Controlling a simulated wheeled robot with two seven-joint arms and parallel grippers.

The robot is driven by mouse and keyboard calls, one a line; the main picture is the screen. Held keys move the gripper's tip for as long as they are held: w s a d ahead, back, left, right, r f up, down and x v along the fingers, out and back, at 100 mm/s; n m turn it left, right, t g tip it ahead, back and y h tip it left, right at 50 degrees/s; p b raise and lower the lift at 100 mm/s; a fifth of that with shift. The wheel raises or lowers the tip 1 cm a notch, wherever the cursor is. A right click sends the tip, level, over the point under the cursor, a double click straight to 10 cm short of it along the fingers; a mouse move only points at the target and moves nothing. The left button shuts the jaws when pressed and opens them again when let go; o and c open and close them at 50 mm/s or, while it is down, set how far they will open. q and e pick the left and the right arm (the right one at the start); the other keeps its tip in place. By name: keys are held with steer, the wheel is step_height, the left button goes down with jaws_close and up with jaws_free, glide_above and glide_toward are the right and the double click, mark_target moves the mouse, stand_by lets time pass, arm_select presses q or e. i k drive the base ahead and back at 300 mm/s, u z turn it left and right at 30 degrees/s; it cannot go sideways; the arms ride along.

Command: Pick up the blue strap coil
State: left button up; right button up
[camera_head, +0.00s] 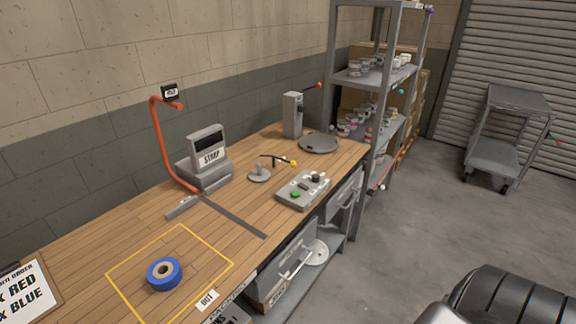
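The blue strap coil (153,277) lies on the wooden workbench (110,253), inside a yellow taped square near the front left. It is a ring with a pale core around a dark hole. Nothing touches or covers it. Neither of my grippers is in the head view, so their states cannot be seen.
Behind the coil stand a grey STRAP machine (207,160) with an orange arm and a grey control box (303,190) with a green button. An order board (28,292) lies at the left. A shelf rack (372,80) and a cart (498,140) stand beyond. Open floor lies right of the bench.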

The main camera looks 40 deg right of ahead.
mark_target(164, 275)
steer(key=z, duration=0.9)
steer(key=k, duration=0.5)
steer(key=z, duration=0.05)
